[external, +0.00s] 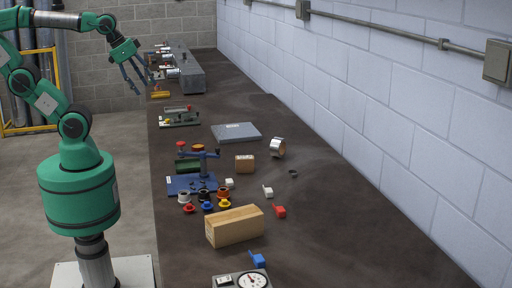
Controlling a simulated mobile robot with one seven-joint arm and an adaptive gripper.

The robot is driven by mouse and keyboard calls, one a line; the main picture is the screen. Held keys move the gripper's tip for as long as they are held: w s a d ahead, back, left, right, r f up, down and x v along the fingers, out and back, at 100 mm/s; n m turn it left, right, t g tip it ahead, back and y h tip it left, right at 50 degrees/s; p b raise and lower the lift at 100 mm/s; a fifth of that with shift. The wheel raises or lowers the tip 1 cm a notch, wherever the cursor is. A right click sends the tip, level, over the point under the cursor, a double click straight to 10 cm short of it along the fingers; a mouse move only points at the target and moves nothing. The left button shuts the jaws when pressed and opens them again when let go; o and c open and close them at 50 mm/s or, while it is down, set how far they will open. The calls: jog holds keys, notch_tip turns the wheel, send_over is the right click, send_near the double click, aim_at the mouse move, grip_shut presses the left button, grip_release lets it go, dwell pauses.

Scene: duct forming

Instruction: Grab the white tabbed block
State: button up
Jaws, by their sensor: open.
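The white tabbed block (268,192) is small and lies on the dark bench top, right of the middle of the bench. A second small white piece (229,183) lies to its left, and its shape is too small to make out. My gripper (137,82) is open and empty. It hangs at the upper left, by the bench's left edge, well away from the white tabbed block. Nothing hides the block.
A red tabbed block (279,211) lies close to the white one, and a blue one (258,260) lies nearer the front. A wooden block (235,226), a blue-based press (192,184) and several coloured pieces stand around. The wall (400,110) borders the right.

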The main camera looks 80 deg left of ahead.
jog(key=w+d+f+m+g+b, duration=0.1)
jog(key=w+d+m, duration=0.15)
jog(key=w, duration=0.65)
jog(key=w+d+f+m+g, duration=0.15)
jog(key=w+m, duration=0.25)
jog(key=w, duration=0.5)
jog(key=w+d+f+m+b, duration=0.1)
jog(key=w+d+f+m, duration=0.15)
jog(key=w, duration=0.55)
jog(key=w+d+f+m+g, duration=0.1)
jog(key=w+d+f+m, duration=0.2)
jog(key=w+f, duration=0.3)
jog(key=w+d+f+m+g, duration=0.1)
jog(key=w+d+f+m, duration=0.2)
jog(key=w+f, duration=0.4)
jog(key=w+d+f+m+g+b, duration=0.1)
jog(key=w+d+f+m, duration=0.3)
jog(key=w+f, duration=0.3)
notch_tip(320, 180, down, 4)
jog(key=shift+w+d+r, duration=0.15)
jog(key=shift+d+r, duration=0.1)
jog(key=shift+d, duration=0.05)
jog(key=shift+f+b, duration=0.85)
jog(key=shift+f, duration=3.45)
